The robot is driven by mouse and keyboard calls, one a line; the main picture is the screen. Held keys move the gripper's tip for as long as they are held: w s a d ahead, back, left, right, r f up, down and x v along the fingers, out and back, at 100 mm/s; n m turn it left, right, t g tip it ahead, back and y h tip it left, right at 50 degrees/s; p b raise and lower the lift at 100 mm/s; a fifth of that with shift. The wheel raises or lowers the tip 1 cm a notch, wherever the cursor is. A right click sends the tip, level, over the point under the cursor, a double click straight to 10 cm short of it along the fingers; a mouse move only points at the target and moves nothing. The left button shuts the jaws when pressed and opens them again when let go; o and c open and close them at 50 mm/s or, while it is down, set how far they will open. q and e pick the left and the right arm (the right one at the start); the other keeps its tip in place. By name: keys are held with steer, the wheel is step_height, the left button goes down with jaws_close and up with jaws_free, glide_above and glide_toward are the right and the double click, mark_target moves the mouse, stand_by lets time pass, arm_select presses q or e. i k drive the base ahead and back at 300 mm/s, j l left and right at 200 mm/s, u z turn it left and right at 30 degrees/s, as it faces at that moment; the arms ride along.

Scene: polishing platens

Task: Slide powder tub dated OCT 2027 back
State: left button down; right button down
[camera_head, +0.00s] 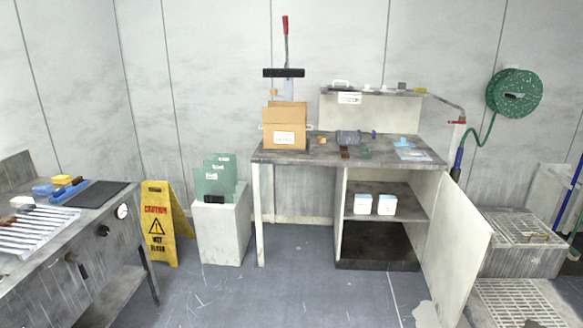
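Two small white tubs stand side by side on the inner shelf of the open cabinet under the workbench. The left tub (363,205) and the right tub (387,206) both have pale bluish lids. Both sit toward the shelf's front part. Their labels are too small to read, so I cannot tell which one is dated OCT 2027. The shelf (408,204) is bare to the right of the tubs. Neither of my grippers is in view.
The cabinet door (465,245) stands open to the right. The workbench top (285,157) holds a cardboard box (285,128) and several small items. The floor (300,290) before the cabinet is clear.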

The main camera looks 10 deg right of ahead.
mark_target(363, 203)
steer(key=i+l+z, duration=0.1)
steer(key=i+z, duration=0.35)
steer(key=i, duration=0.5)
steer(key=i+j+z, duration=0.2)
steer(key=i+z, duration=0.25)
steer(key=i, duration=0.45)
steer(key=i+l, duration=0.25)
steer(key=i, duration=0.2)
steer(key=i+l+z, duration=0.1)
steer(key=i+l, duration=0.15)
steer(key=i, duration=0.25)
steer(key=i+l, duration=0.25)
steer(key=i, duration=0.7)
